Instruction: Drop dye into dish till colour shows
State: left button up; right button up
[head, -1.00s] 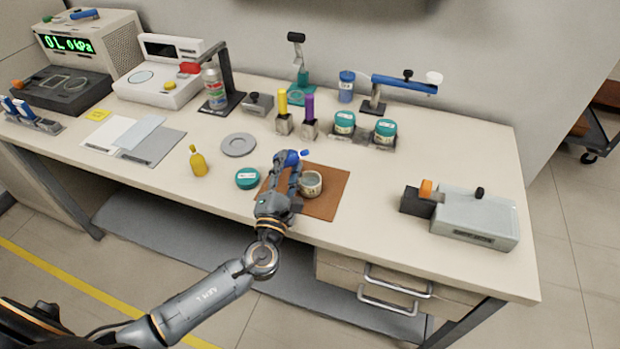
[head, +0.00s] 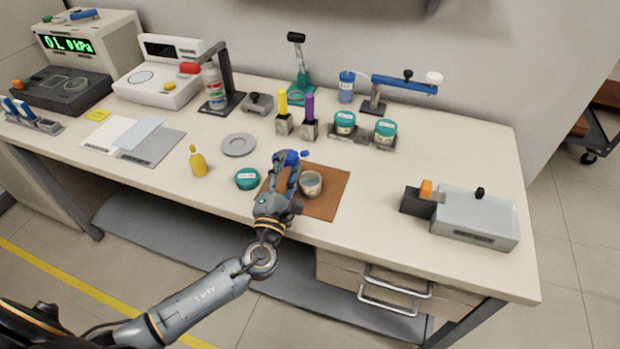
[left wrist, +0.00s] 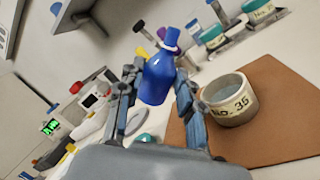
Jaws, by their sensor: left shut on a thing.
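My left gripper (head: 287,166) is shut on a blue dropper bottle (left wrist: 158,78), which shows clearly between the fingers in the left wrist view. In the head view the bottle (head: 290,157) is mostly hidden by the gripper, and its light blue tip points right. An open dish (head: 311,185) stands on a brown mat (head: 332,197), just right of the gripper. In the left wrist view the dish (left wrist: 231,110) bears the label "No. 36" and holds a greyish content. The bottle is above and beside the dish. A teal lid (head: 247,179) lies left of the mat. My right gripper is out of view.
A yellow bottle (head: 198,162) and a grey round plate (head: 238,145) stand to the left. Purple (head: 309,112) and yellow holders, two teal-lidded jars (head: 385,131) and a blue-armed stand (head: 400,84) are behind. A grey device (head: 475,217) stands at right, with bare table between.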

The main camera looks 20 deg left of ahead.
pick_arm(q)
jog(key=shift+a+m, duration=0.15)
jog(key=shift+m, duration=0.55)
dwell(0.9)
jog(key=shift+a+f+m+h+b, duration=0.1)
jog(key=shift+f+m+h+b, duration=0.15)
jog(key=shift+m, duration=0.3)
jog(key=shift+a+f+m+h+b, duration=0.15)
jog(key=shift+m+b, duration=0.15)
jog(key=shift+m, duration=0.25)
dwell(1.4)
jog(key=shift+f+m+h+p, duration=0.15)
jog(key=shift+m+h+p, duration=0.1)
jog(key=shift+m, duration=0.35)
jog(key=shift+f+m+h+p, duration=0.15)
jog(key=shift+m+h, duration=0.1)
jog(key=shift+m, duration=0.35)
dwell(1.9)
